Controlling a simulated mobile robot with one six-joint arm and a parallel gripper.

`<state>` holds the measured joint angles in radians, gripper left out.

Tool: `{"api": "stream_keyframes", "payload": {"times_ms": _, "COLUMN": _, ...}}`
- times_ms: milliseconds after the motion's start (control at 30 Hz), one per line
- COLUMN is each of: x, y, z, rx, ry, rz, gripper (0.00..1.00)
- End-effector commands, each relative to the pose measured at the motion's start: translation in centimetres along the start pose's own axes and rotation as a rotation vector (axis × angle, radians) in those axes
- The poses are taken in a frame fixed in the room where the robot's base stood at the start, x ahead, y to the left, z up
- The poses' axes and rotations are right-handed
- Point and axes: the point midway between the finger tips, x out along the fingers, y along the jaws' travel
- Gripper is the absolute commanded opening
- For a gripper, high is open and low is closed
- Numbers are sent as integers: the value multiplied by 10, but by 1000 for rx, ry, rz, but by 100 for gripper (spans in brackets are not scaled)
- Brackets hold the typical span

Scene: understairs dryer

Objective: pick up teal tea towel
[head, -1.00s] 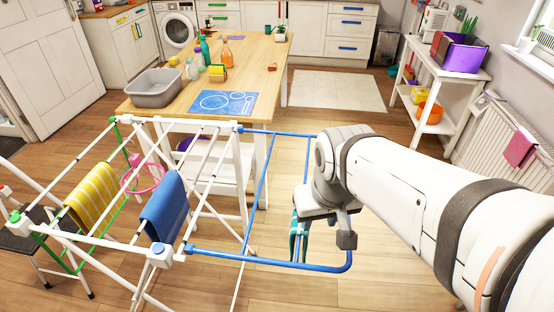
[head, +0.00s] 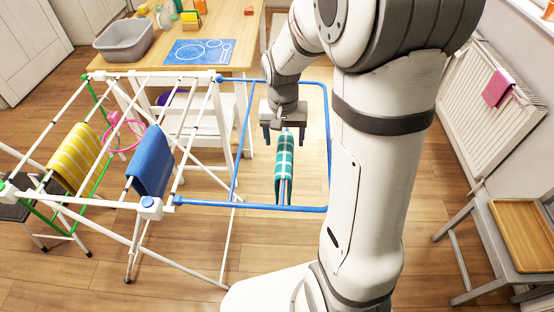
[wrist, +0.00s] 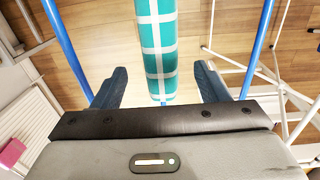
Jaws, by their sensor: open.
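The teal tea towel (head: 284,168) has white checks and hangs over a rail inside the blue wing of the drying rack (head: 318,209). In the wrist view the towel (wrist: 156,45) runs down from the top edge, and its near end lies between the fingers. My gripper (head: 285,134) is at the towel's far end in the head view, fingers pointing down. In the wrist view my gripper (wrist: 159,86) is open, one finger on each side of the towel with a gap to both. I cannot tell the height between fingertips and towel.
A yellow striped towel (head: 74,160) and a blue towel (head: 150,163) hang on the rack's left part. Blue side bars flank my gripper. A table with a grey basin (head: 124,43) stands behind. A chair with a wooden tray (head: 523,232) and a radiator (head: 490,110) are at right.

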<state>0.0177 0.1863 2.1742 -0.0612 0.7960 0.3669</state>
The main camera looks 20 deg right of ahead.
Motion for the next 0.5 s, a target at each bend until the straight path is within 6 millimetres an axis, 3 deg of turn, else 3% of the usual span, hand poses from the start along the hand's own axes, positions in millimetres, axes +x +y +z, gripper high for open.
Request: {"api": "stream_keyframes", "payload": {"times_ms": 500, "x": 66, "y": -1, "z": 13, "rx": 2, "ry": -4, "rz": 1, "gripper": 67}}
